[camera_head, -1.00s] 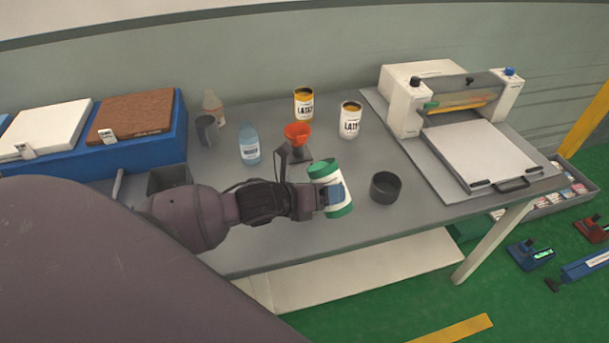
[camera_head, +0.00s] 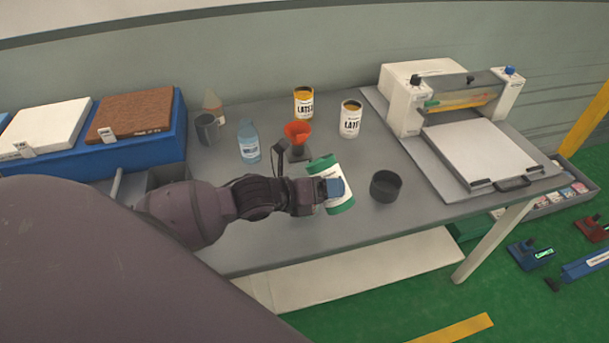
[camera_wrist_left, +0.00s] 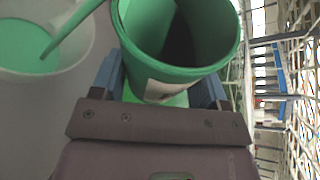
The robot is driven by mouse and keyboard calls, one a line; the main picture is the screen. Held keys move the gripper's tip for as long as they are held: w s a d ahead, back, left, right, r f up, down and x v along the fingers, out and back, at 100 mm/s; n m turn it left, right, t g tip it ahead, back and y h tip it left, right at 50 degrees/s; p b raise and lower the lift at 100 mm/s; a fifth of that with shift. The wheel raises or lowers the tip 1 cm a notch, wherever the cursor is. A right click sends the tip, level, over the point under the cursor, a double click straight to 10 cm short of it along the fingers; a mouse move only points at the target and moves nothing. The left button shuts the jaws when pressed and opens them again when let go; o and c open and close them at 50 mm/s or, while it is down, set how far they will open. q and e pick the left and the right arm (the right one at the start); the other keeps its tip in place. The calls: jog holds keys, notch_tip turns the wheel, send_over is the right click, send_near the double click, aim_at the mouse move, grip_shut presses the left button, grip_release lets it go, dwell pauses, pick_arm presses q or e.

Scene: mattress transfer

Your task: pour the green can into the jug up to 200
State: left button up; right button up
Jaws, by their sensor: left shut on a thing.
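My left gripper (camera_head: 330,188) is shut on the green can (camera_head: 333,200), a white-labelled can with green bands, and holds it tilted above the table. In the left wrist view the can (camera_wrist_left: 160,72) sits between the blue fingers, its open mouth showing a green inside wall and a dark hollow. Beside it on the left is a pale round container, seemingly the jug (camera_wrist_left: 84,62), with green liquid inside. A green streak like pouring liquid runs into it from the top edge. Its level marks cannot be read. I cannot place this jug in the head view. My right gripper is not in view.
A dark pot (camera_head: 385,187) stands right of the can. A red funnel (camera_head: 297,131), a blue bottle (camera_head: 249,142), a grey mug (camera_head: 207,127) and two latex cans (camera_head: 350,119) stand behind. A press (camera_head: 478,150) fills the table's right side. The front of the table is clear.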

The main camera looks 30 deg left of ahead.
pick_arm(q)
jog(key=shift+r, duration=0.2)
dwell(0.3)
jog(key=shift+f+n+h+b, duration=0.3)
jog(key=shift+n+h+b, duration=0.3)
jog(key=shift+n+b, duration=0.45)
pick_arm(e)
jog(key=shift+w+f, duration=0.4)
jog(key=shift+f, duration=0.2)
pick_arm(q)
jog(key=shift+f+n+h+b, duration=0.2)
jog(key=shift+n+h+b, duration=0.15)
jog(key=shift+b, duration=0.55)
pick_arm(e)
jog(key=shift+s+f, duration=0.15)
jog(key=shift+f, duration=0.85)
pick_arm(q)
jog(key=shift+f+n+h+b, duration=0.15)
jog(key=shift+n+h+b, duration=0.1)
jog(key=shift+n+b, duration=0.25)
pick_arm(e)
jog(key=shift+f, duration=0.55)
pick_arm(q)
jog(key=shift+a+f+b, duration=0.1)
jog(key=shift+b, duration=0.35)
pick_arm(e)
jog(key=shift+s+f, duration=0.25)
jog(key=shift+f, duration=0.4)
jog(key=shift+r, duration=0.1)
